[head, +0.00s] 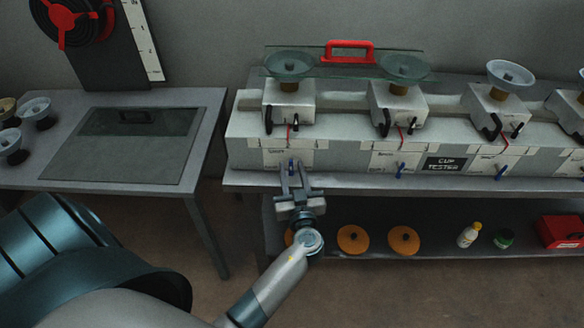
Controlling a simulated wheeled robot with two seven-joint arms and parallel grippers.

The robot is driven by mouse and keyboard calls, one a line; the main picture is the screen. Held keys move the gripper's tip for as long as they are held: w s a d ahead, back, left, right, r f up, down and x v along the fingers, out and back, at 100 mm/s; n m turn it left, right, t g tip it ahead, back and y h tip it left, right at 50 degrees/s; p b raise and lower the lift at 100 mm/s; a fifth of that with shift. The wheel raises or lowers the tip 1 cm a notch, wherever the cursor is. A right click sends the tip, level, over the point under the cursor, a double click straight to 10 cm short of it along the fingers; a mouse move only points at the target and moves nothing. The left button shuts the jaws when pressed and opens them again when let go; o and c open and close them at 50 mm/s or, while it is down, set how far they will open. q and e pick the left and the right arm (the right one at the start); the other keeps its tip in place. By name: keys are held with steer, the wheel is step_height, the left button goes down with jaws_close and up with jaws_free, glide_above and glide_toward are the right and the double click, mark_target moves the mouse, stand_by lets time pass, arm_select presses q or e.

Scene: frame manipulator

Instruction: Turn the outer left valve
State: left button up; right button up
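The cup tester (340,155) is a long pale bench unit on a metal table. Small blue valve handles hang along its front. The outer left valve (291,167) is at the left end of the front face. My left gripper (292,168) reaches up to it from below. Its two fingers are apart, one on each side of the blue handle, and I cannot tell whether they touch it. Other blue valves are farther right, one near the middle (400,171) and one beyond it (502,172). My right gripper is not in view.
Grey blocks with glass dishes (289,66) stand on the unit, and a glass plate with a red handle (350,51) lies across two dishes. The lower shelf holds orange discs (353,239), small bottles (469,235) and a red box (561,232). A side table (190,105) stands left.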

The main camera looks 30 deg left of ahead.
arm_select(q)
jaws_close()
